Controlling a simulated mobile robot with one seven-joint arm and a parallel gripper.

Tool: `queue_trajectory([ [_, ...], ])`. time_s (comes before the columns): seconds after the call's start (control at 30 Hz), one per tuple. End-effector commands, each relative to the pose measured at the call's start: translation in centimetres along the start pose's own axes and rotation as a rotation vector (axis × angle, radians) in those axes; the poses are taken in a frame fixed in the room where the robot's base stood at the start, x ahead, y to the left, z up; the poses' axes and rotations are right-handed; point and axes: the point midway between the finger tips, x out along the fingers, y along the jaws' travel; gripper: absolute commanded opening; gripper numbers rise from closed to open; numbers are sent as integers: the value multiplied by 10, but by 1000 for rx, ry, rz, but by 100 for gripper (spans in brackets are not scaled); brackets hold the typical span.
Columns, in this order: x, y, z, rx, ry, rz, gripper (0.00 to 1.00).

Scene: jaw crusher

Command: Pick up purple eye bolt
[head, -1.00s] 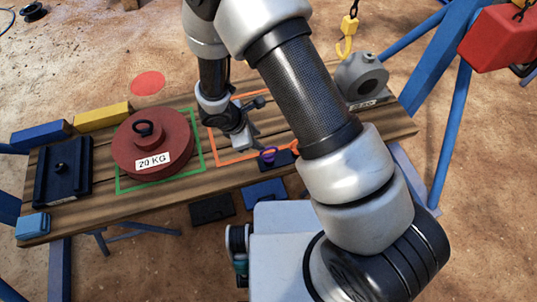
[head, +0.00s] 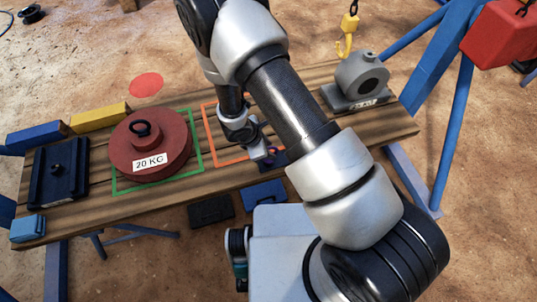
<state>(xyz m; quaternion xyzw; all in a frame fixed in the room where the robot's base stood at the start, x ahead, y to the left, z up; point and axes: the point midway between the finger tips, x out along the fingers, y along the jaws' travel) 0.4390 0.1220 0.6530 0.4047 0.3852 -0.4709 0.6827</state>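The purple eye bolt (head: 270,151) is on a dark block (head: 277,159) near the front edge of the wooden bench. Only a small piece of it shows, because my gripper covers most of it. My gripper (head: 261,153) is pointed down right at the eye bolt, with its fingertips beside or around it. I cannot tell whether the fingers touch the bolt or how far apart they are.
A red 20 KG weight (head: 150,148) stands inside a green square at left. An orange outline (head: 207,128) is behind my gripper. A grey housing (head: 361,78) is at the right end, under a yellow hook (head: 347,33). A black fixture (head: 61,172) is at far left.

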Motion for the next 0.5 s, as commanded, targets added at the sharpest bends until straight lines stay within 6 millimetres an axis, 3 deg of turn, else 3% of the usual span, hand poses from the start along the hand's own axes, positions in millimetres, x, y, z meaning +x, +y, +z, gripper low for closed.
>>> queue_trajectory([
  [0.07,0,0,0,0,0,0,31],
  [0.27,-1,0,0,0,0,0,0],
  [0.5,-1,0,0,0,0,1,0],
])
